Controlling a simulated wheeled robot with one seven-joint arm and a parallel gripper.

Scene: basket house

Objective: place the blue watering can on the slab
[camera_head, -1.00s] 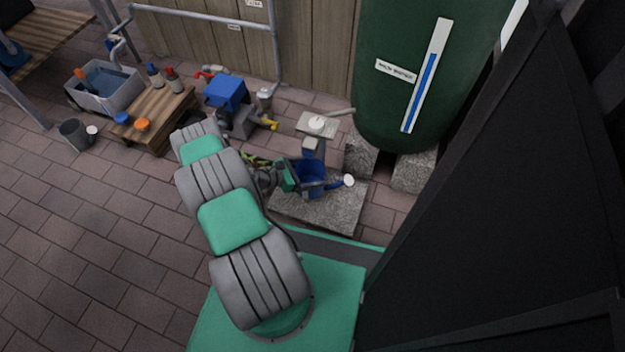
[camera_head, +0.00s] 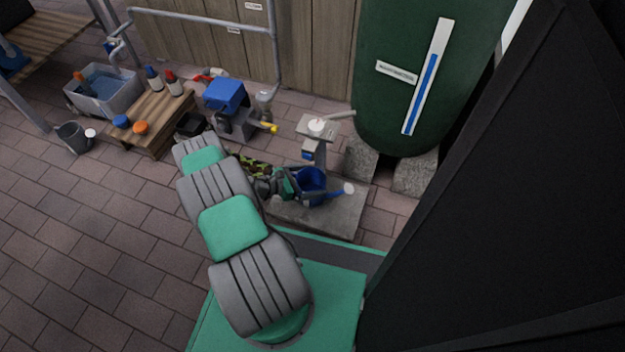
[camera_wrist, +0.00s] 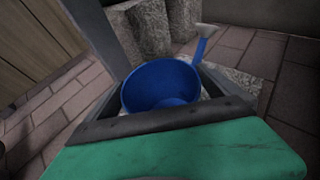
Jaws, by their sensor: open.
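The blue watering can (camera_head: 312,182) is upright over the stone slab (camera_head: 335,221), its spout pointing right to a pale rose. It seems to rest on the slab, though its base is partly hidden. My gripper (camera_head: 296,187) is at the can's left side. In the wrist view, the blue can (camera_wrist: 157,84) is seen into from above, with dark fingers to its left and right. My gripper is open. Whether the fingers touch the can is hidden.
A pale pump stand (camera_head: 316,128) rises right behind the can. A green water barrel (camera_head: 385,110) on stone blocks stands at the back right. A blue-topped device (camera_head: 226,95) and a wooden pallet (camera_head: 160,120) with bottles are farther left.

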